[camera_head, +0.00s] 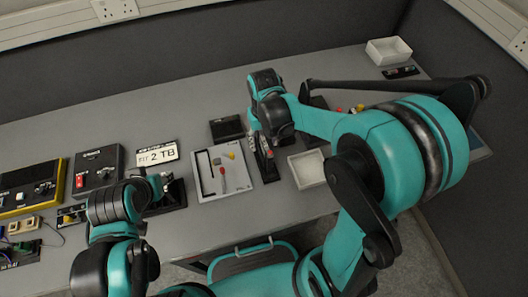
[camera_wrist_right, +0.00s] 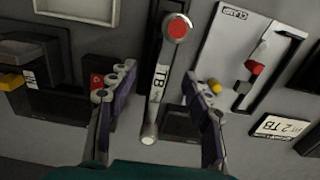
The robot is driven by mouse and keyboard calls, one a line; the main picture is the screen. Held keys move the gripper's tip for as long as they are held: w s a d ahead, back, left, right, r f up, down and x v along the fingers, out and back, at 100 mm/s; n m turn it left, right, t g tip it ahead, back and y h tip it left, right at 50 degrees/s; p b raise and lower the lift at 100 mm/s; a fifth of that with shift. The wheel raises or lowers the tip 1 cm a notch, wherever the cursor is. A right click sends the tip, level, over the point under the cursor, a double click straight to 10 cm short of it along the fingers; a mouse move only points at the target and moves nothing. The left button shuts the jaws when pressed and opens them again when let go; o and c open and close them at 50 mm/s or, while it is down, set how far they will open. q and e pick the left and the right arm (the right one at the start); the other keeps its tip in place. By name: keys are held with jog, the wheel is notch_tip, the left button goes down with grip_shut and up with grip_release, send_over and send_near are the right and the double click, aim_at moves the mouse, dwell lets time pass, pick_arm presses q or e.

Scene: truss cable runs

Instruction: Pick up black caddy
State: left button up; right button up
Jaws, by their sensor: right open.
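A white panel (camera_head: 208,187) with small coloured parts lies left of the caddy, and a white tray (camera_head: 311,177) right of it. A black box (camera_head: 227,128) sits behind. A KIT 2 TB sign (camera_head: 157,153) and black devices (camera_head: 98,168) stand left. The table's back middle is clear.

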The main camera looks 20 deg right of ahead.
notch_tip(320, 180, down, 5)
jog(key=shift+f+b, duration=0.1)
jog(key=shift+b, duration=1.15)
grip_shut()
jog(key=shift+r, duration=0.2)
jog(key=shift+r, duration=0.1)
